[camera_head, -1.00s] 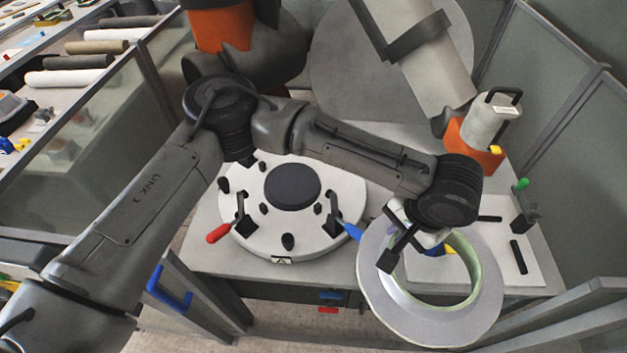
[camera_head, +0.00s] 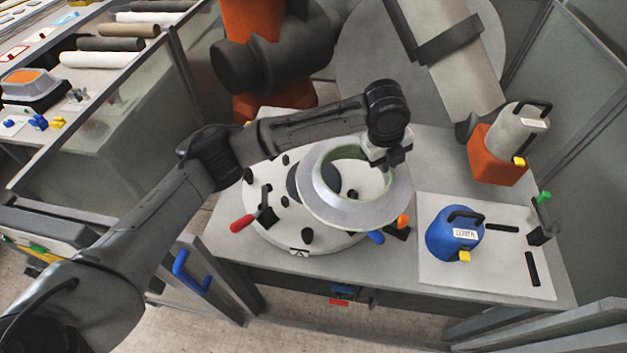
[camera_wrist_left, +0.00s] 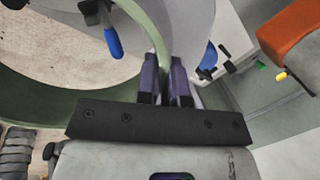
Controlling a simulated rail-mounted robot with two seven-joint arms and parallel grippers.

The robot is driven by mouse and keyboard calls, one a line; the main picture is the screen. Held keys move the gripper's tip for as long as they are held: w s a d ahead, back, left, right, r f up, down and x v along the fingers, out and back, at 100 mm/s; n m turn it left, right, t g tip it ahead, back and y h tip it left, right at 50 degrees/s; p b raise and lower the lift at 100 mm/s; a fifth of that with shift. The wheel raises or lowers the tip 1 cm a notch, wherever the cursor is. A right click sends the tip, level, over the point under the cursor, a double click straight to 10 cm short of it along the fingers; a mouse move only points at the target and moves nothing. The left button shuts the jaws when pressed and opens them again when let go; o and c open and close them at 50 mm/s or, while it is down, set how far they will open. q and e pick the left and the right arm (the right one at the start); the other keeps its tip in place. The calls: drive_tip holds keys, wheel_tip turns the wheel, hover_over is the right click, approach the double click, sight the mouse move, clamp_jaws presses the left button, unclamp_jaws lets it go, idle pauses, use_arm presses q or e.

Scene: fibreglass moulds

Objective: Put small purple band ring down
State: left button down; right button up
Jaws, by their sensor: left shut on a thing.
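My left gripper (camera_head: 387,160) is shut on the wall of a ring (camera_head: 345,213), at its far right side. The ring has a wide pale grey-lilac flange and a green inner wall. It is held tilted above the right part of a round white fixture (camera_head: 272,234). In the left wrist view, the purple fingers (camera_wrist_left: 166,82) pinch the ring's wall, with the green inner side (camera_wrist_left: 147,28) to their left. Whether the ring touches the fixture cannot be told. It hides part of the fixture and its dark centre disc (camera_head: 298,182). My right gripper is not in view.
Clamps with a red handle (camera_head: 241,223), a blue handle (camera_head: 376,237) and an orange handle (camera_head: 403,221) stand around the fixture. A blue weight (camera_head: 447,240) sits on a white board (camera_head: 490,272) at right. An orange block (camera_head: 495,163) carries a grey weight (camera_head: 516,128) behind it.

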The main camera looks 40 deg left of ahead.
use_arm(q)
drive_tip(key=a+m, duration=0.2)
drive_tip(key=w+a+f+m, duration=0.1)
drive_tip(key=a+m, duration=0.1)
drive_tip(key=a, duration=0.1)
drive_tip(key=a+f+m+g+h+p, duration=0.1)
drive_tip(key=a+m, duration=0.1)
drive_tip(key=a, duration=0.1)
drive_tip(key=shift+w+a+f, duration=0.2)
drive_tip(key=shift+w, duration=0.2)
drive_tip(key=s+a+f+m, duration=0.1)
drive_tip(key=a+f+m, duration=0.2)
drive_tip(key=a+f, duration=0.1)
approach(336, 188)
drive_tip(key=shift+m+g, duration=0.3)
drive_tip(key=shift+g, duration=0.1)
drive_tip(key=x, duration=0.3)
drive_tip(key=w+x, duration=0.1)
drive_tip(key=x, duration=0.1)
drive_tip(key=shift+d+f+b, duration=0.1)
drive_tip(key=shift+d+b, duration=0.25)
drive_tip(key=shift+d, duration=0.05)
drive_tip(key=c, duration=1.2)
unclamp_jaws()
drive_tip(key=shift+c, duration=0.2)
drive_tip(key=p+v, duration=0.1)
drive_tip(key=v, duration=1.1)
drive_tip(key=shift+a, duration=0.15)
